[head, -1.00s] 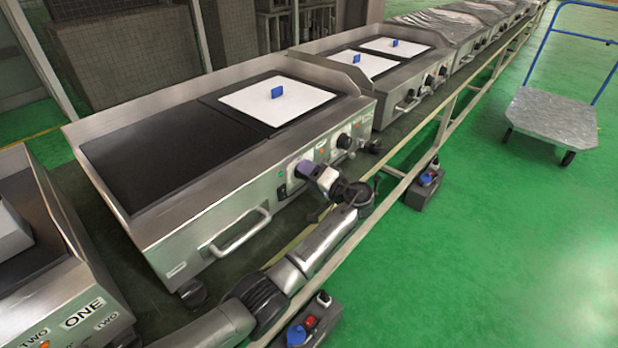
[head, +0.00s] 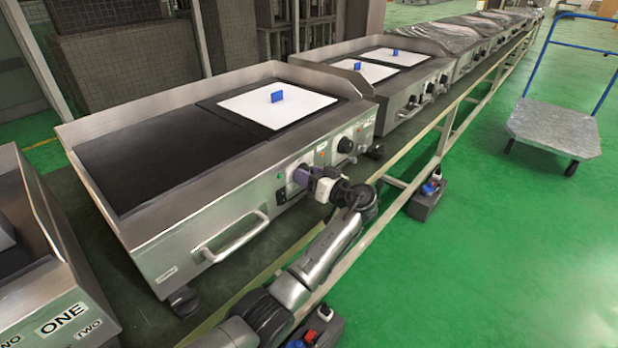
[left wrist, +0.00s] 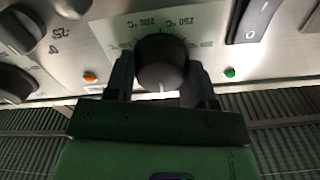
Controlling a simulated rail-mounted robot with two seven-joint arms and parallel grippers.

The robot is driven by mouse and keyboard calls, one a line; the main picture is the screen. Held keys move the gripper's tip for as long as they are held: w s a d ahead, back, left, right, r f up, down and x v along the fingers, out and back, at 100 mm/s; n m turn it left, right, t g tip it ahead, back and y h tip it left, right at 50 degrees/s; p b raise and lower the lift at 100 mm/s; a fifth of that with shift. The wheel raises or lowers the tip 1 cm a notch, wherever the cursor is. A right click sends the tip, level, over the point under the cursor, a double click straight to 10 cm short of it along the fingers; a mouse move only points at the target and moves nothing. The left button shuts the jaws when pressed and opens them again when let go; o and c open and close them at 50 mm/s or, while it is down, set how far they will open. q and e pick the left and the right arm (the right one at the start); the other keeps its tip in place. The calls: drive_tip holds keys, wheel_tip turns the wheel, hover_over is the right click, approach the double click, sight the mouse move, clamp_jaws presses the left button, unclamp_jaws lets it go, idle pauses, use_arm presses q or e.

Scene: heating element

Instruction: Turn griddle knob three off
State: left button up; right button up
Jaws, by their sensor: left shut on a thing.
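The griddle (head: 211,238) is a steel unit with a dark cooking plate (head: 165,160). In the left wrist view, a round black knob (left wrist: 162,66) with a pale pointer mark sits between the two fingers of my left gripper (left wrist: 160,82), which is shut on it. A temperature scale is printed above it. In the head view my left gripper (head: 301,175) meets the griddle's front panel and hides this knob. Another black knob (head: 345,145) shows to its right. I cannot read which knob number this is. My right gripper is not in view.
A rocker switch (left wrist: 255,18), a green light (left wrist: 230,73) and an orange light (left wrist: 90,77) surround the knob. A bar handle (head: 236,240) projects from the griddle front. A rail runs below. Open green floor and a trolley (head: 556,128) lie right.

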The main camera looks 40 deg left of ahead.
use_arm(q)
drive_tip(key=shift+n, duration=0.5)
drive_tip(key=o, duration=0.9)
drive_tip(key=d+p, duration=0.1)
drive_tip(key=d, duration=0.3)
drive_tip(key=d+p, duration=0.2)
drive_tip(key=d, duration=0.3)
drive_tip(key=d+p, duration=0.2)
drive_tip(key=d, duration=0.3)
drive_tip(key=shift+s, duration=0.25)
